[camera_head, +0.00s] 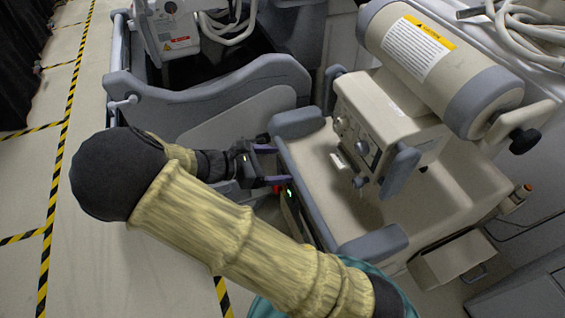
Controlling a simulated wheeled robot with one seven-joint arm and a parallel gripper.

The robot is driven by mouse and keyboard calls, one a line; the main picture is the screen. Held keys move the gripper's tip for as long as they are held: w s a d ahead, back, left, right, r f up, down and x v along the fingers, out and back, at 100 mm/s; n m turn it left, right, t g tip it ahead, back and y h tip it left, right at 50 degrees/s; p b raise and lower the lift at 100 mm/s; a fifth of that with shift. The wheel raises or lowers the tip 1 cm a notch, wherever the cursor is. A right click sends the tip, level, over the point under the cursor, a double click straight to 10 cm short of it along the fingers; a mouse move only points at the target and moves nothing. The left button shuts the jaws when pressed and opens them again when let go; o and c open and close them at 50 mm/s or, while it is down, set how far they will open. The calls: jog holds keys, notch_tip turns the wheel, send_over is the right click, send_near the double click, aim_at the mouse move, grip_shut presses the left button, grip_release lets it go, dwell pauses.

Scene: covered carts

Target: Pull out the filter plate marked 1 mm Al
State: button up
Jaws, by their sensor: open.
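My gripper (281,165) is open, with two purple-tipped fingers spread apart. It is at the left side of the beige cart (440,205), close to the cart's edge. I see nothing between the fingers, though they are small here. No plate with a readable 1 mm Al mark shows. A beige machine head (385,125) with dark knobs stands on the cart. A small pale piece (338,162) sits at its lower left; I cannot tell what it is.
A beige cylinder with a yellow caution label (420,50) lies above the machine head. Grey bumpers (298,122) guard the cart's corners. A second grey cart (215,95) stands behind my arm. Open floor with yellow-black tape (68,110) lies at left.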

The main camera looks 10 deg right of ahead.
aim_at(334, 162)
jog(key=b+x, duration=0.1)
jog(key=x, duration=1.6)
jog(key=shift+d+f+b, duration=0.15)
jog(key=shift+f+b, duration=0.05)
jog(key=shift+b, duration=0.1)
jog(key=c, duration=1.1)
